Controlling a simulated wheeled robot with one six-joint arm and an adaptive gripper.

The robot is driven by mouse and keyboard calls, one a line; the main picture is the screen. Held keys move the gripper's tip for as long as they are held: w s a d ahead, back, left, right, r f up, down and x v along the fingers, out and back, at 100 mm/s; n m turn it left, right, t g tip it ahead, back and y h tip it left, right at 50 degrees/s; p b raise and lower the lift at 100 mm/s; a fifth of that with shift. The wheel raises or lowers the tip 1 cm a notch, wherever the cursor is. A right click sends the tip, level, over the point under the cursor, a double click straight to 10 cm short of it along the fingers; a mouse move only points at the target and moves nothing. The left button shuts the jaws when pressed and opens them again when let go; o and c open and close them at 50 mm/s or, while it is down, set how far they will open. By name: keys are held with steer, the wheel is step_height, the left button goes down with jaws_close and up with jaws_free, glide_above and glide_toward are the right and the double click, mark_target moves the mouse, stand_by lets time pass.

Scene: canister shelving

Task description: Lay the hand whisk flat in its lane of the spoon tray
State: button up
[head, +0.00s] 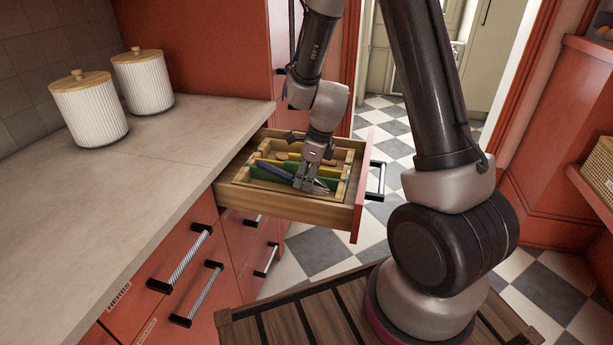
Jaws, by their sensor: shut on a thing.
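The hand whisk (274,171) has a dark blue handle and a grey metal wire end. It lies slantwise at the spoon tray (343,157), handle towards the left and wires towards the right. The tray is wooden with coloured lanes, yellow and green among them, and sits in the pulled-out drawer. My gripper (306,184) points down over the tray and is shut on the whisk near its middle. The fingers hide part of the whisk. I cannot tell whether the whisk touches the lane floor.
Wooden utensils (283,156) lie in the tray's far lane. Two white ribbed canisters (88,112) with wooden lids stand on the counter (110,205). The counter's front is clear.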

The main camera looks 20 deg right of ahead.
steer(key=shift+f, duration=0.3)
steer(key=o, duration=1.1)
steer(key=v, duration=1.2)
